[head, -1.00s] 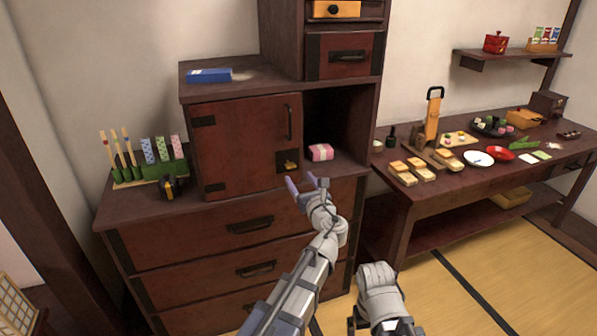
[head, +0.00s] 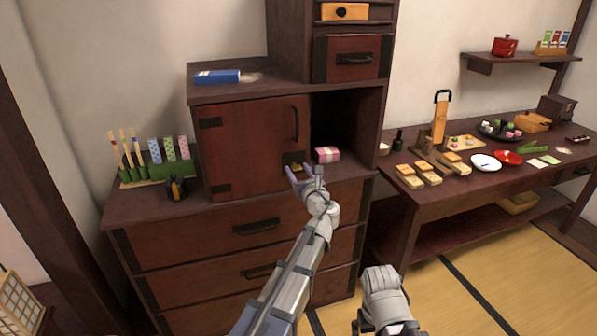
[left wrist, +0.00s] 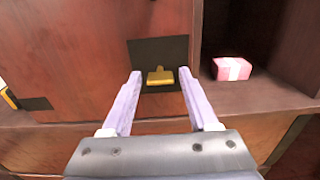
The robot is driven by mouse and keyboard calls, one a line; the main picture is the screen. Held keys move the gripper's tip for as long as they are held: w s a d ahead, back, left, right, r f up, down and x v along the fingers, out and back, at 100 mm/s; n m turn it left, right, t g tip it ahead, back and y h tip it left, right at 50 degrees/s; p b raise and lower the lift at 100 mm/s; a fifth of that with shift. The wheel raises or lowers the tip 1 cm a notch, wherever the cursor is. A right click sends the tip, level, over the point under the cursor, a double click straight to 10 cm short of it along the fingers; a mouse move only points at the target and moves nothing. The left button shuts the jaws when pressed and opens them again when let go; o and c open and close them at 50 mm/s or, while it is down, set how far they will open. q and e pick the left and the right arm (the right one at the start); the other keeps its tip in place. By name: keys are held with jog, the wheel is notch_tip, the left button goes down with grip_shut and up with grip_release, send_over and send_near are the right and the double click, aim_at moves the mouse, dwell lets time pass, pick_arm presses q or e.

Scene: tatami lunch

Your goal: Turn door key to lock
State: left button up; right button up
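The reddish-brown cabinet door (head: 250,142) is shut across the left part of the chest, with a dark vertical handle on its right side. A brass key (left wrist: 160,76) sits on a dark lock plate (left wrist: 152,52) at the door's lower right corner. My left gripper (head: 305,171) is in front of the lock; in the left wrist view its two lilac fingers (left wrist: 158,92) are spread apart, with the key between and just beyond their tips. I see no contact with the key. In the head view the fingers partly hide the key. My right arm shows at the bottom, its fingertips out of sight.
A pink box (head: 326,154) with a pale band sits in the open compartment right of the door. A green stand (head: 155,172) and a dark small object (head: 177,188) stand on the chest's left. A food-laden table (head: 470,183) is at right.

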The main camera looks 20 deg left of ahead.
pick_arm(q)
grip_shut()
dwell(0.5)
jog(key=shift+n, duration=9)
jog(key=shift+o, duration=1)
grip_release()
